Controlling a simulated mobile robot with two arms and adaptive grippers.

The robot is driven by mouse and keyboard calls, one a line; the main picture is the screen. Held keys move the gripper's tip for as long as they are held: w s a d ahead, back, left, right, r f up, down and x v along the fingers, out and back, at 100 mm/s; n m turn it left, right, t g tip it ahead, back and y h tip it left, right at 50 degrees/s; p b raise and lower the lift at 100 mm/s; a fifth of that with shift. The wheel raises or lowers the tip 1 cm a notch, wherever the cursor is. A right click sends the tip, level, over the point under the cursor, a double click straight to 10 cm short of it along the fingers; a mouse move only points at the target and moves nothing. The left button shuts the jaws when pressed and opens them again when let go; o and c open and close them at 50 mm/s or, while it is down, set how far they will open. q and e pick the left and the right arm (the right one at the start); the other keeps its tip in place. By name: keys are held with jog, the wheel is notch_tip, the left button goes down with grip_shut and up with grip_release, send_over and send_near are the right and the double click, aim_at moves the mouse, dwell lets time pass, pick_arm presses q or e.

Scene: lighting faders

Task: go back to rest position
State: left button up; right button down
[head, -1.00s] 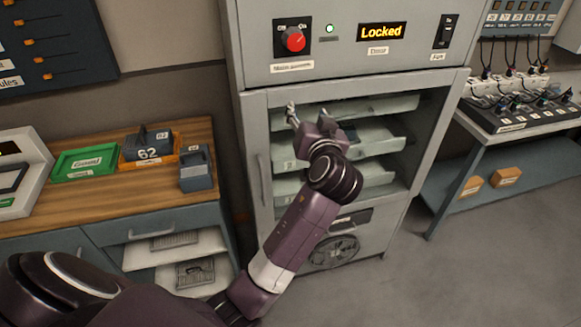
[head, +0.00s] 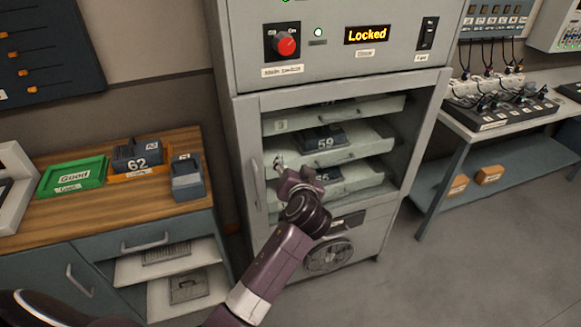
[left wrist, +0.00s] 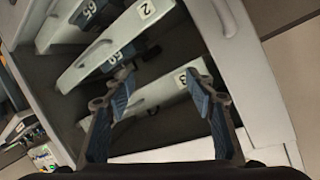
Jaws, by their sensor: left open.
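My left gripper (head: 290,172) is in front of the grey cabinet (head: 236,150), near its door handle (head: 258,184). In the left wrist view its two fingers (left wrist: 158,108) are spread apart with nothing between them. Behind them are the cabinet's pull-out trays, with labels 2 and 3 readable. Another dark block lies on the lower tray, partly hidden by my gripper. The upper tray (head: 385,110) looks empty. My right gripper is not in view.
The cabinet's panel has a red knob (head: 286,45) and a display reading Locked (head: 366,34). On the wooden counter (head: 110,205) at left are a green Good tray (head: 72,177), an orange tray with block 62 (head: 137,156), and a grey device (head: 187,180). Floor (head: 480,270) at right is clear.

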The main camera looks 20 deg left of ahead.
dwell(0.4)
pick_arm(q)
jog(key=s+d+f+m+g+h, duration=0.15)
jog(key=s+f, duration=0.35)
jog(key=f, duration=0.7)
jog(key=s+d+f+m+g+h, duration=0.15)
jog(key=s+f, duration=0.35)
jog(key=f, duration=0.8)
jog(key=s+d+f+m+g+h, duration=0.15)
jog(key=s+f, duration=0.35)
jog(key=f, duration=0.7)
jog(key=s+d+f+g+h, duration=0.1)
jog(key=s+f+g, duration=0.1)
jog(key=s+f, duration=0.7)
jog(key=s+f+g+h, duration=0.1)
jog(key=s+f+g, duration=0.1)
jog(key=s+f, duration=0.7)
jog(key=s+a+f+g, duration=0.1)
jog(key=s+f, duration=0.1)
jog(key=s, duration=1)
jog(key=s+f+n+g, duration=0.1)
jog(key=s+f, duration=0.1)
jog(key=s, duration=1)
jog(key=shift+a+g+h, duration=0.35)
jog(key=shift+a+h, duration=0.05)
jog(key=shift+h, duration=0.05)
jog(key=shift+n, duration=0.25)
